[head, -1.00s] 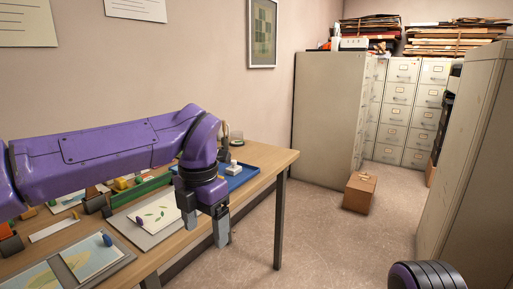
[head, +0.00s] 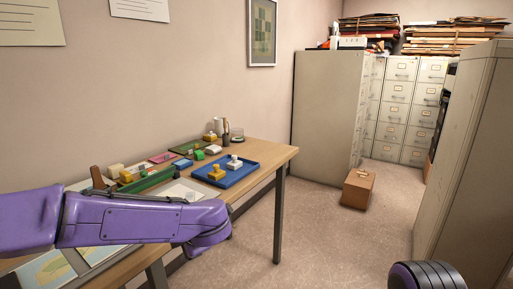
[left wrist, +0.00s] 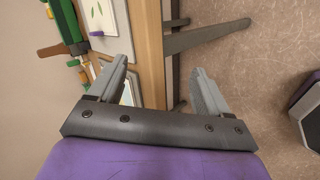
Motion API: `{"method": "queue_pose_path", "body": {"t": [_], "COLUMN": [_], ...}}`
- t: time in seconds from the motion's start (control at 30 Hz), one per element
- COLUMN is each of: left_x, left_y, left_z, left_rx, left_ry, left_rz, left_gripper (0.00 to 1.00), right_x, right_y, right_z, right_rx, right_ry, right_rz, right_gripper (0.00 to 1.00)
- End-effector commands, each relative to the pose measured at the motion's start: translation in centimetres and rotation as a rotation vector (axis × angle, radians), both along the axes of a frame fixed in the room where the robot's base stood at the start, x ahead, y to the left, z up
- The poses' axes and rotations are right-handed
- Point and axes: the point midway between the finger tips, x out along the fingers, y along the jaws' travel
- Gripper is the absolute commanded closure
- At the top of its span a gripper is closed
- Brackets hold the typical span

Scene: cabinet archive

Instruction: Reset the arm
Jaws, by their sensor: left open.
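My left arm reaches in from the left in the head view, low over the front of the wooden table (head: 262,158). Its gripper is hidden there behind or below the arm. In the left wrist view my left gripper (left wrist: 160,85) is open, with its two grey fingers apart and nothing between them. The table edge (left wrist: 150,50) shows beyond and between the fingers. My right gripper is not in view.
A blue tray (head: 247,177) with two stamps stands at the table's right end. Small stationery items and cards cover the table. A cardboard box (head: 357,190) sits on the floor. Filing cabinets (head: 325,115) line the back; a tall cabinet (head: 470,150) stands right.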

Motion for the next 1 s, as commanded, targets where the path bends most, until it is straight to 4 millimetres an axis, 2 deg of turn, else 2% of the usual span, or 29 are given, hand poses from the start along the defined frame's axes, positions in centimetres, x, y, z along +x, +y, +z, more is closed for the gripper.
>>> {"method": "queue_pose_path", "body": {"t": [0.03, 0.13, 0.2, 0.27, 0.3, 0.37, 0.4, 0.47, 0.5, 0.6, 0.7, 0.8, 0.83, 1.0], "left_x": [-0.1, -1.1, -3.0, -5.3, -7.1, -10.2, -12.5, -16.2, -18.8, -25.3, -30.8, -34.3, -34.9, -34.9], "left_y": [0.8, 2.1, 2.9, 3.4, 3.7, 4.3, 4.7, 5.5, 6.0, 7.8, 9.8, 11.6, 11.8, 11.8], "left_z": [-2.8, -9.1, -14.0, -18.0, -20.5, -23.8, -25.8, -28.5, -30.0, -32.9, -34.4, -35.2, -35.5, -35.5], "left_rx": [0.091, 0.273, 0.381, 0.445, 0.476, 0.506, 0.518, 0.524, 0.522, 0.504, 0.484, 0.473, 0.470, 0.470], "left_ry": [0.007, 0.039, 0.094, 0.154, 0.199, 0.271, 0.322, 0.405, 0.461, 0.604, 0.735, 0.833, 0.851, 0.851], "left_rz": [-0.075, -0.279, -0.452, -0.598, -0.692, -0.824, -0.909, -1.026, -1.100, -1.255, -1.340, -1.363, -1.368, -1.368], "left_gripper": [0.22, 0.22, 0.22, 0.22, 0.22, 0.22, 0.22, 0.22, 0.22, 0.22, 0.22, 0.22, 0.22, 0.22], "right_x": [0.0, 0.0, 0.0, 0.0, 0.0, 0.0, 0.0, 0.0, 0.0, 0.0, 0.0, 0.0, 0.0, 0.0], "right_y": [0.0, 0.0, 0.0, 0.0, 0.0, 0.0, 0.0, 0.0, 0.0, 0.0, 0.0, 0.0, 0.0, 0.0], "right_z": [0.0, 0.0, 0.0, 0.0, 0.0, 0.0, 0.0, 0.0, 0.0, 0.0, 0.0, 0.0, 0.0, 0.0], "right_rx": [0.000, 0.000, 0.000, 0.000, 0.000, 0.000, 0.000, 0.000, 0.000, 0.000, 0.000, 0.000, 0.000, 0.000], "right_ry": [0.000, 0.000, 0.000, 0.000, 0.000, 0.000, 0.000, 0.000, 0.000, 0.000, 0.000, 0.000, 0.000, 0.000], "right_rz": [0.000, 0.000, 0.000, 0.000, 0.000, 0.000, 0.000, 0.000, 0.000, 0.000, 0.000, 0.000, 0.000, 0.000], "right_gripper": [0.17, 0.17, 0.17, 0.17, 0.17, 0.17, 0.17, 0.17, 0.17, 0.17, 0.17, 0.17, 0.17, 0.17]}}
